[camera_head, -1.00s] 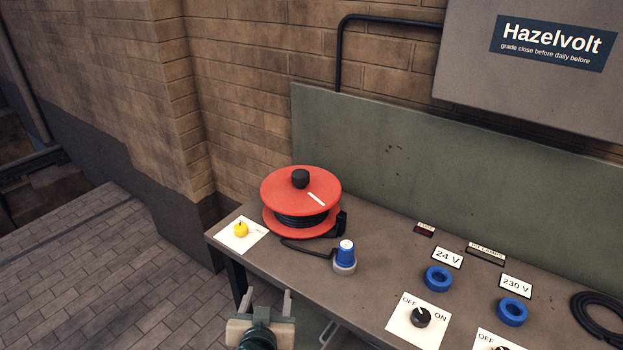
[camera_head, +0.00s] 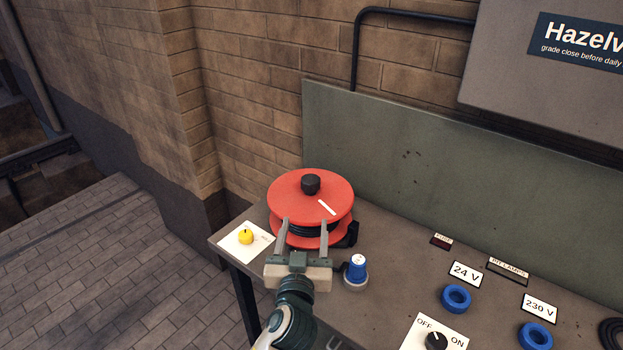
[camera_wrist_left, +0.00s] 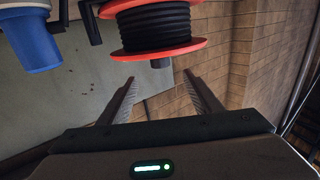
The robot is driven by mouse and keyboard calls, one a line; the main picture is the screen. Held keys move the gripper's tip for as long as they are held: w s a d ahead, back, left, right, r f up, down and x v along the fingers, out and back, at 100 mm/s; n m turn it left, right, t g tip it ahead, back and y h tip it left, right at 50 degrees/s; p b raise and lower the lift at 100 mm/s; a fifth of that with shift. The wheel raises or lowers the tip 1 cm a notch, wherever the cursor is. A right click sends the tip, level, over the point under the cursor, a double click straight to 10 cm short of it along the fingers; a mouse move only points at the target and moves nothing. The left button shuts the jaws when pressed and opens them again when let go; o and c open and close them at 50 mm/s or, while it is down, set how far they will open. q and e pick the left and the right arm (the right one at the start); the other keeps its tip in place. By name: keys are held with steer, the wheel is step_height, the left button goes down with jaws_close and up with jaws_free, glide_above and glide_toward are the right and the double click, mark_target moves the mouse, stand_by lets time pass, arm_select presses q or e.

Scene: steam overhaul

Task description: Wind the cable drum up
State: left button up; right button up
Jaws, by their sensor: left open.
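The red cable drum (camera_head: 290,188) stands at the left end of the bench, with black cable wound between its two discs. A black knob (camera_head: 311,184) sits on its top disc beside a white mark. The drum also shows in the left wrist view (camera_wrist_left: 165,52). A blue plug (camera_head: 356,267) stands upright in a pale base just right of the drum. My left gripper (camera_head: 304,223) is open and empty. Its fingers point toward the drum and overlap its front in the head view. In the left wrist view the drum lies beyond the fingertips. My right gripper is out of view.
A yellow knob on a white plate (camera_head: 237,240) is left of the drum. Blue ring sockets (camera_head: 456,298) marked 24 V and 230 V and an OFF/ON switch (camera_head: 436,341) are at the right. A green back panel (camera_head: 400,165) rises behind the bench.

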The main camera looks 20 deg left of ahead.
mark_target(309, 190)
arm_select(q)
steer(key=p+x, duration=0.2)
steer(key=x, duration=0.5)
steer(key=p+x, duration=0.3)
steer(key=x, duration=0.5)
steer(key=shift+w+r, duration=0.2)
steer(key=shift+w, duration=0.15)
steer(key=shift+w+a+f, duration=0.1)
steer(key=shift+w+a, duration=0.1)
steer(key=shift+w, duration=0.45)
jaws_close()
steer(key=shift+a, duration=0.1)
